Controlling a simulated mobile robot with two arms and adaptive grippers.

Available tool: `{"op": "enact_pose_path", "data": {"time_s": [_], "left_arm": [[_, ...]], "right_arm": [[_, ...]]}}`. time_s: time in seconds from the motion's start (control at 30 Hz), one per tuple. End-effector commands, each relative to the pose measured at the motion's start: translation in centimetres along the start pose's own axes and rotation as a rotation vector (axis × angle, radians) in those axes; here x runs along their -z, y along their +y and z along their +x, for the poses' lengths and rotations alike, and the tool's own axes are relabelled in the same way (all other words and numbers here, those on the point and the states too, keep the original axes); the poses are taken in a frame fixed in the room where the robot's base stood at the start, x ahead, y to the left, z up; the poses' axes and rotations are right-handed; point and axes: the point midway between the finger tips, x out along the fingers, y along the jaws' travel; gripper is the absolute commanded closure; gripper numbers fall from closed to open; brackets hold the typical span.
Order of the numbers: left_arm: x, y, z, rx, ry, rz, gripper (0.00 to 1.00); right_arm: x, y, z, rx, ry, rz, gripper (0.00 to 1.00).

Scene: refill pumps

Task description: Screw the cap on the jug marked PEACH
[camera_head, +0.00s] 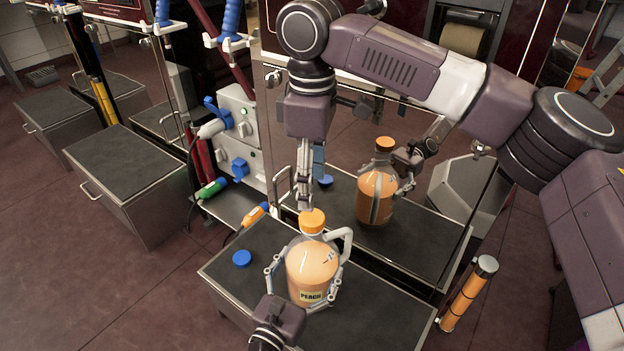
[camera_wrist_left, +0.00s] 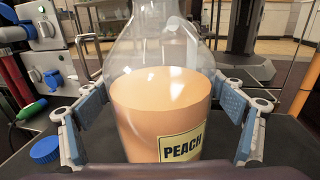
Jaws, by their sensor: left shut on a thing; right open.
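The jug marked PEACH (camera_head: 313,262) stands upright on the dark bench top, clear, with a white handle and peach-coloured liquid inside. Its label also shows in the left wrist view (camera_wrist_left: 182,147). An orange cap (camera_head: 312,221) sits on the jug's neck; whether it is threaded cannot be told. My left gripper (camera_head: 307,270) is shut around the jug's body, with its blue pads on both sides in the left wrist view (camera_wrist_left: 162,105). My right gripper (camera_head: 305,206) points down, open, its fingertips right at the top of the cap. The left wrist view does not show the cap.
A blue cap (camera_head: 242,259) lies on the bench top (camera_head: 243,288) left of the jug. A mirror-like panel behind reflects the jug and grippers. An orange cylinder (camera_head: 468,294) stands right of the bench.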

Motion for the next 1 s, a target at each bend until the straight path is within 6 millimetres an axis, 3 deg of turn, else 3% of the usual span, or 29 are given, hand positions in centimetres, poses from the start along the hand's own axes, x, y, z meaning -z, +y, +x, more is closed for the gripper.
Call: {"op": "enact_pose_path", "data": {"time_s": [0.6,1.0], "left_arm": [[0.0,0.0,0.0,-0.001,0.0,-0.001,0.81],[0.0,0.0,0.0,-0.001,0.0,-0.001,0.81]], "right_arm": [[-0.1,0.0,7.5,0.0,-0.002,0.003,0.46],[-0.1,0.0,8.0,0.0,-0.001,0.003,0.48]]}}
